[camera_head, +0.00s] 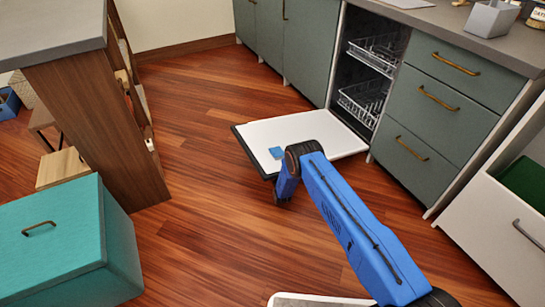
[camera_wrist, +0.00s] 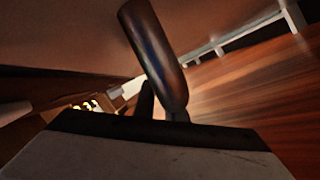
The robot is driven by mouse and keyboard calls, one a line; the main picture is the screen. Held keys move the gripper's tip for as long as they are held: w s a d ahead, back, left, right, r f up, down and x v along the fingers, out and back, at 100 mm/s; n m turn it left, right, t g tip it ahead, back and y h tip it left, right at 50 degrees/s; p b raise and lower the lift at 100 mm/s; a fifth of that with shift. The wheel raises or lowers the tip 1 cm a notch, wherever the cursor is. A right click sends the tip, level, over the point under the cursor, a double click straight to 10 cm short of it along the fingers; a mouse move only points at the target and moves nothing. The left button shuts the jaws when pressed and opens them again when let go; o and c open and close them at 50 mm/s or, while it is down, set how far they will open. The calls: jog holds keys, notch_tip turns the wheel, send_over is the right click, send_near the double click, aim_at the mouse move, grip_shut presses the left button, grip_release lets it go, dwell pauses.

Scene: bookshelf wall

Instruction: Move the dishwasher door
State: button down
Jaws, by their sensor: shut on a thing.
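The dishwasher door (camera_head: 310,133) is folded down, nearly flat above the floor, with its pale inner face up and a dark rim. The dishwasher's open cavity (camera_head: 352,60) shows two wire racks (camera_head: 365,100). My gripper (camera_head: 281,193) is at the door's near front edge, partly hidden by my blue arm. In the wrist view a dark, rounded bar handle (camera_wrist: 152,50) crosses the middle, close to the camera. My gripper is shut on this handle; the fingertips are not clearly visible.
Green drawers (camera_head: 430,100) stand right of the dishwasher, and closed green cabinets (camera_head: 290,40) to its left. A white open drawer unit (camera_head: 490,235) is at right. A teal box (camera_head: 65,245) and wooden counter (camera_head: 95,110) stand at left. Wood floor (camera_head: 200,95) is clear between.

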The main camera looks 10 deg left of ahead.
jog(key=shift+r, duration=0.1)
jog(key=w+d+r+m+g+h, duration=0.1)
jog(key=w+d+r+m, duration=0.15)
jog(key=r, duration=0.85)
jog(key=w+d+r+m+h, duration=0.1)
jog(key=w+d+r+m, duration=0.2)
jog(key=r, duration=0.7)
jog(key=w+d+r+m+g+h, duration=0.15)
jog(key=d+r, duration=0.35)
jog(key=r, duration=0.6)
jog(key=w+d+r+m, duration=0.2)
jog(key=w+d+r, duration=0.6)
jog(key=d, duration=0.3)
jog(key=w+d+r+m, duration=0.2)
jog(key=w+d+r, duration=0.6)
jog(key=d+r, duration=0.2)
jog(key=shift+d+r+m+g, duration=0.3)
jog(key=shift+d+r+g, duration=0.1)
jog(key=shift+d, duration=0.7)
jog(key=shift+y, duration=0.25)
jog(key=c, duration=1.8)
grip_release()
jog(key=shift+s, duration=0.15)
jog(key=f+v, duration=0.1)
jog(key=v, duration=1.6)
jog(key=shift+r, duration=0.3)
